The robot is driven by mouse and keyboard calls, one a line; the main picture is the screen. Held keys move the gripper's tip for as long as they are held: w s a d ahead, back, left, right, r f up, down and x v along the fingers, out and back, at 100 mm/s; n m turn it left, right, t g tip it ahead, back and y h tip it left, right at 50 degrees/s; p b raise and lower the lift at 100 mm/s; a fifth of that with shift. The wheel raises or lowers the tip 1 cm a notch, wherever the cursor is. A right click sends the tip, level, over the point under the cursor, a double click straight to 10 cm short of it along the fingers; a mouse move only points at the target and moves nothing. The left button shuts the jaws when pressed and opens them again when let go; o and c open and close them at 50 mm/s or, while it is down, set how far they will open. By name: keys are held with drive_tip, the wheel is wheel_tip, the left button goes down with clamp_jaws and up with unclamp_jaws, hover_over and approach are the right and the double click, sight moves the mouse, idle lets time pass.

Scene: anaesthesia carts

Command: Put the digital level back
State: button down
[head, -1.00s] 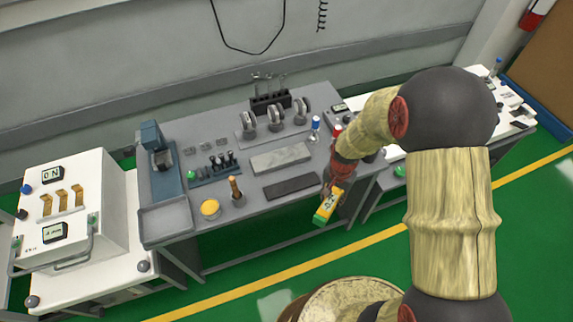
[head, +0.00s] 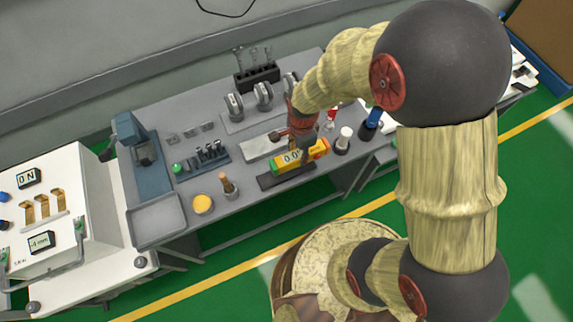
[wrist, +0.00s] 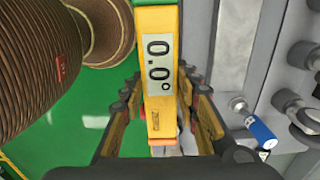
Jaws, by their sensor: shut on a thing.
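The digital level (head: 286,161) is a yellow bar with a green end and a display. My gripper (head: 303,143) is shut on it and holds it roughly level, along the bench's length. In the head view it overlaps a dark flat strip (head: 268,183) near the bench's front edge; it appears to be above the strip, but the gap is hard to judge. In the wrist view the level (wrist: 160,122) runs between the fingers of my gripper (wrist: 165,100), its display reading 0.0°. My gripper hides part of the level.
A light grey plate (head: 258,147) lies just behind the strip. A yellow round tin (head: 203,204) and a wooden-handled tool (head: 227,184) stand to the left. A white-topped pot (head: 343,140) and a blue-topped item (head: 374,117) stand close to the right. Clamp-like pieces (head: 264,96) stand behind.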

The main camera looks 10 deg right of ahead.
drive_tip(key=a+f, duration=0.2)
drive_tip(key=f, duration=0.1)
drive_tip(key=a+f+b, duration=0.1)
drive_tip(key=shift+w+a+f, duration=0.2)
drive_tip(key=shift+w+f, duration=0.05)
drive_tip(key=shift+f, duration=0.05)
drive_tip(key=shift+a+f+b, duration=0.2)
drive_tip(key=shift+f+b, duration=0.1)
drive_tip(key=shift+f, duration=0.65)
drive_tip(key=shift+a+f+b, duration=0.15)
drive_tip(key=shift+f+b, duration=0.15)
drive_tip(key=shift+f, duration=0.6)
drive_tip(key=shift+f, duration=0.15)
drive_tip(key=c, duration=1.4)
unclamp_jaws()
drive_tip(key=shift+o, duration=0.3)
